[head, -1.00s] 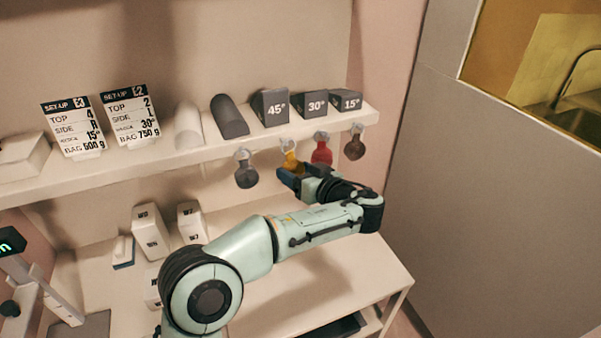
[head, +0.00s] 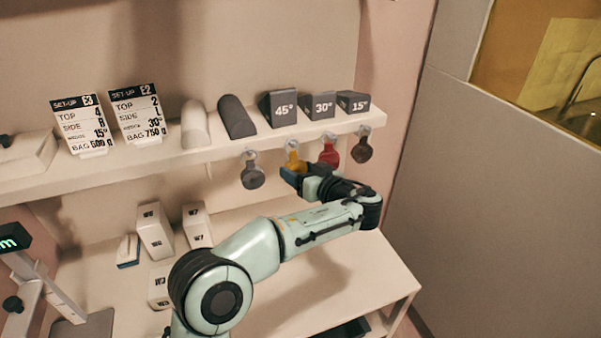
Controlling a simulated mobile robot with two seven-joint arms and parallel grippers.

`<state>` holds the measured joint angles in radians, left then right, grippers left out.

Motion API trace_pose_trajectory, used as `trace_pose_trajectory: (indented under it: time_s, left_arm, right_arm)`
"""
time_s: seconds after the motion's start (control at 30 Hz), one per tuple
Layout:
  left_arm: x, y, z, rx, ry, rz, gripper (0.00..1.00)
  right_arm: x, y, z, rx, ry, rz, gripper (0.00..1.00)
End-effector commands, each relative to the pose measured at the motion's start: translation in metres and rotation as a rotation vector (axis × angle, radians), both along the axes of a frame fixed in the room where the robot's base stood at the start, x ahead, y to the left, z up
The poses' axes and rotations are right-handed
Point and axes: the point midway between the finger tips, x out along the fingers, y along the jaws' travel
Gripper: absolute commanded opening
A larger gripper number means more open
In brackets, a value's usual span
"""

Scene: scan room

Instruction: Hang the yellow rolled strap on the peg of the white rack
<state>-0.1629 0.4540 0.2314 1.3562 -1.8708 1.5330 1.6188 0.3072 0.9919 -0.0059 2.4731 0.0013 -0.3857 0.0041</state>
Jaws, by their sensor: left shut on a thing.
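The yellow rolled strap (head: 294,162) is at the front edge of the white rack shelf (head: 200,157), at the second peg from the left. A clear round peg end (head: 291,146) shows at its top. My left gripper (head: 291,176) is at the strap's lower part, shut on it. The fingers and wrist hide the strap's lower end, and I cannot tell whether its loop is fully over the peg. My right gripper is not in view.
Grey (head: 252,176), red (head: 329,153) and dark brown (head: 362,151) straps hang on neighbouring pegs, the red one close to my gripper. Angled blocks (head: 278,109) and sign cards (head: 143,116) stand on the shelf. White boxes (head: 155,232) stand on the lower table.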

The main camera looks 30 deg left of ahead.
Motion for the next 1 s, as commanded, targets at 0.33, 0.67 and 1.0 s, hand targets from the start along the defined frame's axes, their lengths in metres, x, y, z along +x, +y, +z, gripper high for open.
trace_pose_trajectory:
  time_s: [0.33,0.67,1.0]
  left_arm:
    - [0.0,0.0,0.0,0.001,0.0,0.0,0.33]
    - [0.0,0.0,0.0,0.0,0.0,0.0,0.94]
    - [-0.014,-0.033,0.007,0.0,-0.002,-0.006,0.94]
  right_arm:
    - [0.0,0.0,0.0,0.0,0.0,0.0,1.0]
    - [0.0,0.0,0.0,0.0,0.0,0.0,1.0]
    - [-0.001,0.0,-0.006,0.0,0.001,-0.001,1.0]
